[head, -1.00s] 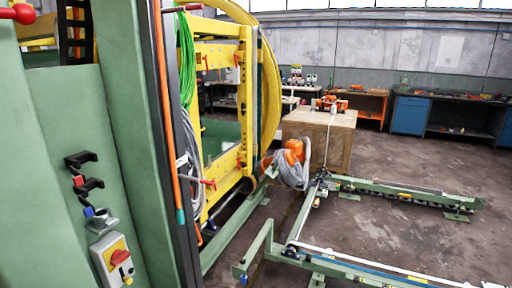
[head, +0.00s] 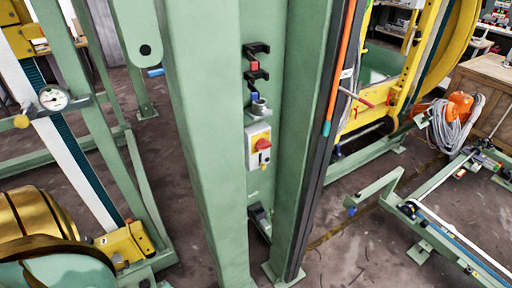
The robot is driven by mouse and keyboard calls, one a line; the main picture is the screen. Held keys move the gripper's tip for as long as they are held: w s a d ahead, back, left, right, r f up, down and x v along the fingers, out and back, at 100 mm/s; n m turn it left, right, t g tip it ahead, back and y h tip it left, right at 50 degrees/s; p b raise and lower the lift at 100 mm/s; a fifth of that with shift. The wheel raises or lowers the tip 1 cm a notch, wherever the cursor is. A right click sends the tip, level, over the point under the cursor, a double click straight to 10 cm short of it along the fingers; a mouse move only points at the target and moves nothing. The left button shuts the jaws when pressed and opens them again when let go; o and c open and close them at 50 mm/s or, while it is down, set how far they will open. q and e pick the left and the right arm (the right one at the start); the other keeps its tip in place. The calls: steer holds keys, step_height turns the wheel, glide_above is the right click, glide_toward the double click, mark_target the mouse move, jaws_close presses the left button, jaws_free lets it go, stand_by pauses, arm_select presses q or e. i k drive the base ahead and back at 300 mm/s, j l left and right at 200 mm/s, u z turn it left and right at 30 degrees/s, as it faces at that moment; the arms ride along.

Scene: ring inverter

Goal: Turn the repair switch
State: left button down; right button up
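A switch box with a red rotary knob on a yellow plate (head: 258,147) is mounted on the inner face of a green column, near the middle of the head view. The knob has a small yellow tag or lock hanging below it. I cannot tell which position the knob is in, and no label is readable. Neither of my grippers shows in the head view.
Black brackets with red and blue parts (head: 256,62) sit above the box. A green post (head: 202,150) stands just left of it. A low green frame (head: 378,190) lies to the right, and a brass-coloured drum (head: 35,215) is at lower left.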

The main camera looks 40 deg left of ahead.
mark_target(261, 144)
steer(key=i+u, duration=0.4)
steer(key=i+l+u, duration=0.25)
steer(key=u, duration=0.2)
steer(key=i+l+u, duration=0.15)
steer(key=i+l, duration=0.15)
steer(key=i+l+z, duration=0.2)
steer(key=l+z, duration=0.15)
steer(key=i+l+z, duration=0.4)
steer(key=k+j, duration=0.05)
steer(key=k, duration=0.05)
